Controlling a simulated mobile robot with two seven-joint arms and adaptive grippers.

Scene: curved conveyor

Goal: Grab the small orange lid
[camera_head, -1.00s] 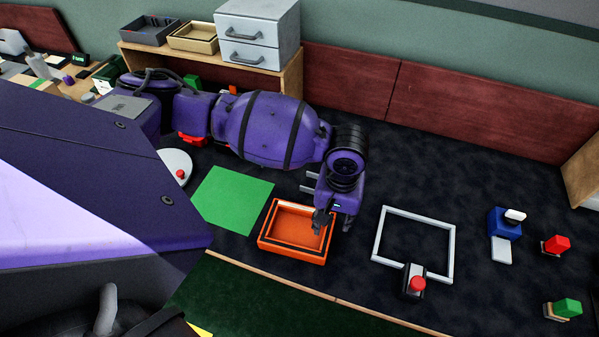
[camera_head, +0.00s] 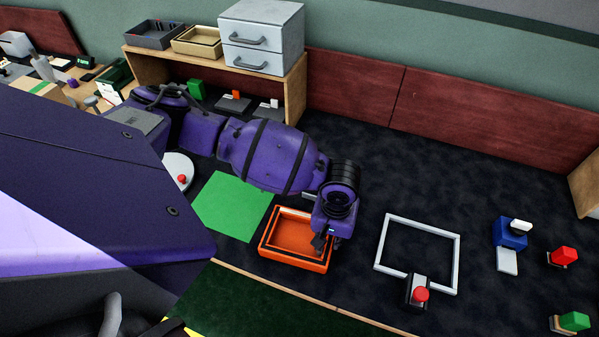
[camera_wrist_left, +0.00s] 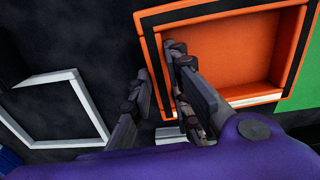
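The orange lid (camera_head: 268,246) looks like a shallow rectangular tray, open side up, with a black line around its rim. It lies on the dark table beside the green square. My left gripper (camera_head: 325,246) is down at the lid's right side. In the left wrist view, the gripper (camera_wrist_left: 159,62) has its fingers apart. One finger is over the inside of the lid (camera_wrist_left: 235,50) and the other is outside, with the near rim between them. I cannot tell whether either finger touches it. My right gripper is not in view.
A white square frame (camera_head: 458,265) and a red-button box (camera_head: 417,290) lie to the right. The green square (camera_head: 233,205) lies left of the lid. A wooden shelf (camera_head: 160,68) with grey drawers (camera_head: 262,37) stands behind. Dark table between frame and back wall is clear.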

